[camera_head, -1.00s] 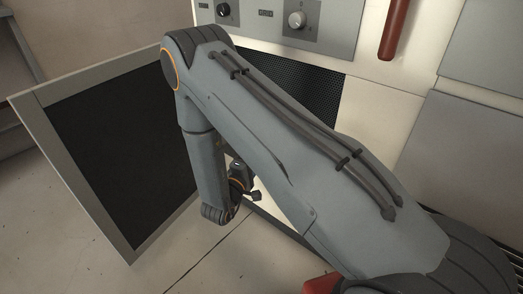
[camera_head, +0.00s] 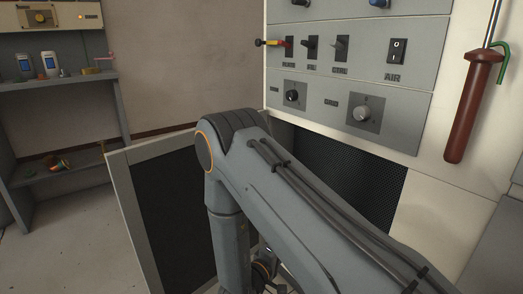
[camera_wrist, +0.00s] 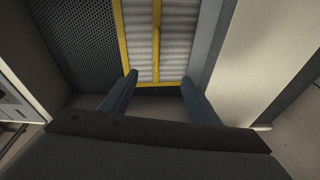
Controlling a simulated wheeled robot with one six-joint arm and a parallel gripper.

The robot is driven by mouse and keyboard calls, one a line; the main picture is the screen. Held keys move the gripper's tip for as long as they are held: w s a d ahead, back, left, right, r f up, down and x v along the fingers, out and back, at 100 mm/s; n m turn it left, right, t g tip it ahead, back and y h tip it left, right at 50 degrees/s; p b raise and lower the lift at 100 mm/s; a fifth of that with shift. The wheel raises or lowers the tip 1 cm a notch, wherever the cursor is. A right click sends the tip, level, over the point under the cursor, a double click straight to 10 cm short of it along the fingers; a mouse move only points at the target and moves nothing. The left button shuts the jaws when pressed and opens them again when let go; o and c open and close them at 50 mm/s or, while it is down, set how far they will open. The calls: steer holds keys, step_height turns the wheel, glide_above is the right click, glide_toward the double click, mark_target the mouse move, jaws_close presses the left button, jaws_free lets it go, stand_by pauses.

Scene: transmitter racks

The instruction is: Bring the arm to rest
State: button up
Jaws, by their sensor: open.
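My arm (camera_head: 285,205) reaches across the head view in front of the rack, bent at the elbow with its forearm hanging down. My gripper (camera_wrist: 158,85) shows in the wrist view with its two blue-grey fingers apart and nothing between them. In that view the fingers point toward a pale ribbed panel in a yellow frame (camera_wrist: 157,38). I cannot tell whether the fingertips touch it. In the head view the gripper is mostly hidden behind my arm.
The open rack door (camera_head: 165,205) with a dark panel stands left of my arm. The rack front (camera_head: 345,108) carries switches and knobs. A red-brown handle (camera_head: 473,110) hangs at the right. Shelves (camera_head: 60,85) with small items stand at the far left.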

steer(key=w+a+r+m+g+y, duration=0.1)
steer(key=a+r+g+y, duration=0.15)
steer(key=a+y, duration=0.5)
steer(key=a+r+m+g+y, duration=0.1)
steer(key=a+r+y, duration=0.3)
steer(key=a, duration=0.6)
steer(key=s+a+r+g+y, duration=0.25)
steer(key=s+r, duration=0.25)
steer(key=s, duration=0.4)
steer(key=s+a+r+g+y, duration=0.25)
steer(key=s+r, duration=0.25)
steer(key=s, duration=0.4)
steer(key=s+d+r+g+h, duration=0.2)
steer(key=s+d+g, duration=0.15)
steer(key=s, duration=0.45)
steer(key=s+d+r+g+h, duration=0.1)
steer(key=s+d+r+g, duration=0.1)
steer(key=s+d, duration=0.45)
steer(key=s+d+r+m+h+p, duration=0.1)
steer(key=d+r+m+p, duration=0.2)
steer(key=d+r+p, duration=0.6)
steer(key=s+d+r+m+p, duration=0.1)
steer(key=d+r+m+p, duration=0.2)
steer(key=d+r+p, duration=0.7)
step_height(320, 180, up, 8)
steer(key=p, duration=1.3)
steer(key=shift+d+f+m+h, duration=0.2)
steer(key=shift+d+m+h, duration=0.1)
steer(key=shift+h, duration=0.05)
